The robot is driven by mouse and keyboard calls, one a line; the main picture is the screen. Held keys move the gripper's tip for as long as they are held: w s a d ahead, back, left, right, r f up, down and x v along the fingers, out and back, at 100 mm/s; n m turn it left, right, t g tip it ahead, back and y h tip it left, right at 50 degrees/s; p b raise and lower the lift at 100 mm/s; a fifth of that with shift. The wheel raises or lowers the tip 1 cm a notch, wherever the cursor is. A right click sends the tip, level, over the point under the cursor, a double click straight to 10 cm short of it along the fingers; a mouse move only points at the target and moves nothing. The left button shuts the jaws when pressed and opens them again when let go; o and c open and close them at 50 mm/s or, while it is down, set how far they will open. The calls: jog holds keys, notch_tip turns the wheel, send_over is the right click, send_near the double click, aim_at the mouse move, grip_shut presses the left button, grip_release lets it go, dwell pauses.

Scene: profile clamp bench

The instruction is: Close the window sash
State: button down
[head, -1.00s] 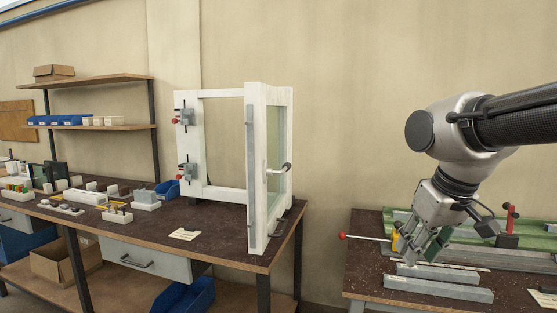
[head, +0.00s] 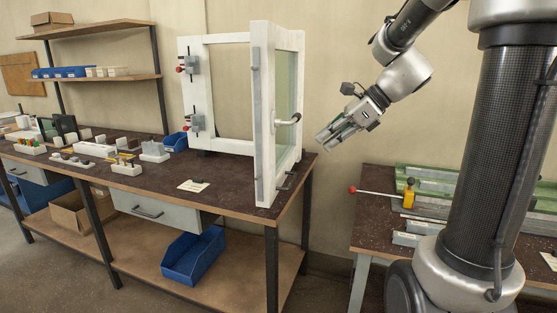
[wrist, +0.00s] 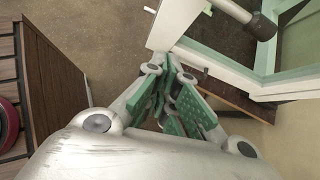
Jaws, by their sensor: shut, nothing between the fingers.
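The white window sash (head: 264,150) stands swung open from the white window frame (head: 220,39) on the bench, its glass pane (head: 283,95) facing right. A handle (head: 289,120) with a dark end sticks out from its right face. My gripper (head: 322,146) is shut and empty, in the air to the right of the sash and a little below the handle, apart from both. In the wrist view the green fingers (wrist: 172,115) are together, near the sash edge (wrist: 205,66) in the picture. The handle's end (wrist: 262,26) shows at the upper right.
Clamps with red knobs (head: 189,65) sit on the left of the frame. Small parts and a paper card (head: 193,186) lie on the bench (head: 225,205). A second bench (head: 380,222) with a green fixture stands at the right. Open floor lies between the benches.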

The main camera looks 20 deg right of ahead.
jog(key=shift+m, duration=0.7)
jog(key=shift+w+a+r+x, duration=0.1)
jog(key=shift+a+r+x, duration=0.25)
jog(key=shift+x, duration=1.8)
jog(key=shift+w+a+r+x, duration=0.1)
jog(key=shift+a+r+x, duration=0.25)
jog(key=shift+x, duration=1.85)
jog(key=shift+w+a+r+x, duration=0.1)
jog(key=shift+a+r+x, duration=0.2)
jog(key=shift+x, duration=1.85)
jog(key=shift+a, duration=0.1)
